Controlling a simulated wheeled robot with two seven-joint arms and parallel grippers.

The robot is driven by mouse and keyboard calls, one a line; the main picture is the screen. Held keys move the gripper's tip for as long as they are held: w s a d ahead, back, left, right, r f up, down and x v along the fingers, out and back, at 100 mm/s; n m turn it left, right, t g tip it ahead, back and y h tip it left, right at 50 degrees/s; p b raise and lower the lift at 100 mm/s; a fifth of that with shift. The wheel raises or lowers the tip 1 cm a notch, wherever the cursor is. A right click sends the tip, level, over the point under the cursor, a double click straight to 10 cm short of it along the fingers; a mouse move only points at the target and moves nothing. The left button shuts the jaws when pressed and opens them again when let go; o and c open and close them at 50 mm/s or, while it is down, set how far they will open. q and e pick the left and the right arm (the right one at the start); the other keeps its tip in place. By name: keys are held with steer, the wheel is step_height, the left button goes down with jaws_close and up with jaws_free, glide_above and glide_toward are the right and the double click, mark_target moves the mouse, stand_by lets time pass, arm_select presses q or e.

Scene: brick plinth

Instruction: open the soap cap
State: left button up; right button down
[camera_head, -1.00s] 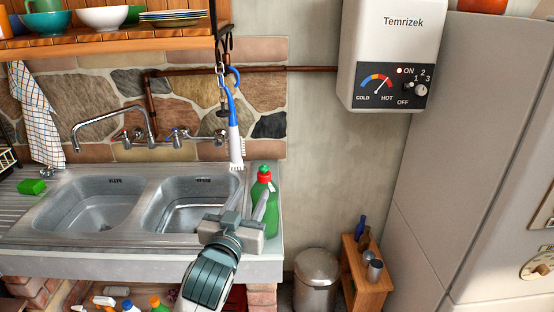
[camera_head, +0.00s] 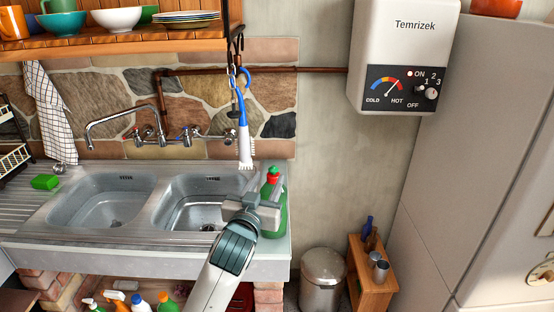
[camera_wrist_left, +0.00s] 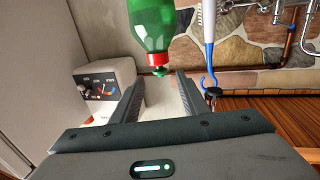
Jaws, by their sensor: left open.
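The green soap bottle (camera_head: 277,220) stands upright at the right end of the sink counter. Its red cap (camera_head: 272,173) is on top. In the left wrist view, which is upside down, the bottle (camera_wrist_left: 150,22) hangs in at the top with the red cap (camera_wrist_left: 158,58) and a small green tip pointing down. My left gripper (camera_head: 266,182) is open beside the bottle's upper part. In the left wrist view its fingers (camera_wrist_left: 160,78) lie on either side of the cap's tip, with gaps showing. The gripper hides part of the bottle. My right gripper is not in view.
A blue-and-white brush (camera_head: 244,140) hangs just left of the bottle. The double sink (camera_head: 150,205) and taps (camera_head: 185,135) lie to the left. A green sponge (camera_head: 45,182) is at far left. A water heater (camera_head: 402,50) hangs on the wall at right.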

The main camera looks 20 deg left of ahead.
mark_target(274, 167)
arm_select(q)
steer(key=w+p, duration=0.2)
steer(key=w, duration=0.7)
steer(key=shift+w+a, duration=0.1)
steer(key=shift+a, duration=0.05)
steer(key=shift+w+p, duration=0.35)
steer(key=shift+w, duration=0.25)
